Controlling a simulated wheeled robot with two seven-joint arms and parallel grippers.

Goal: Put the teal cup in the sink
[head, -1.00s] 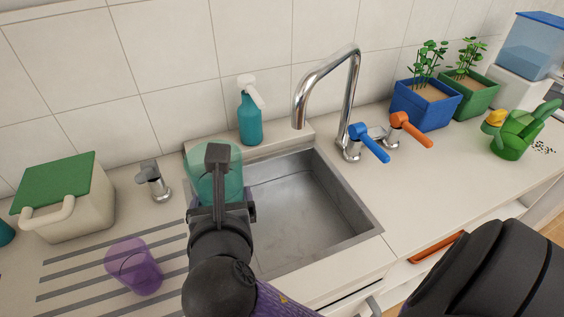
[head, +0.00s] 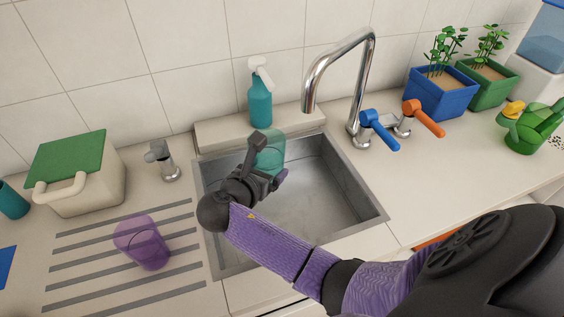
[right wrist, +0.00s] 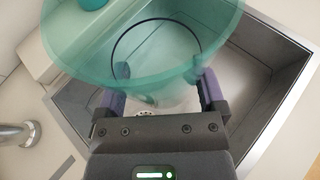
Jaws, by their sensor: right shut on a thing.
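The teal cup (head: 270,151) is see-through. It is between the fingers of my right gripper (head: 268,165), which is shut on it. In the head view the cup shows over the back left part of the sink (head: 318,205). The right wrist view shows the cup (right wrist: 140,45) in front of the gripper (right wrist: 163,88), with a finger on each side and the steel basin behind it. The cup seems held above the basin floor; its exact height is hard to tell. My left gripper is not in view.
A tall faucet (head: 366,85) with blue (head: 380,130) and orange (head: 423,118) handles stands at the sink's right back. A purple cup (head: 142,243) stands on the ribbed drainboard at left. The basin's right part is clear.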

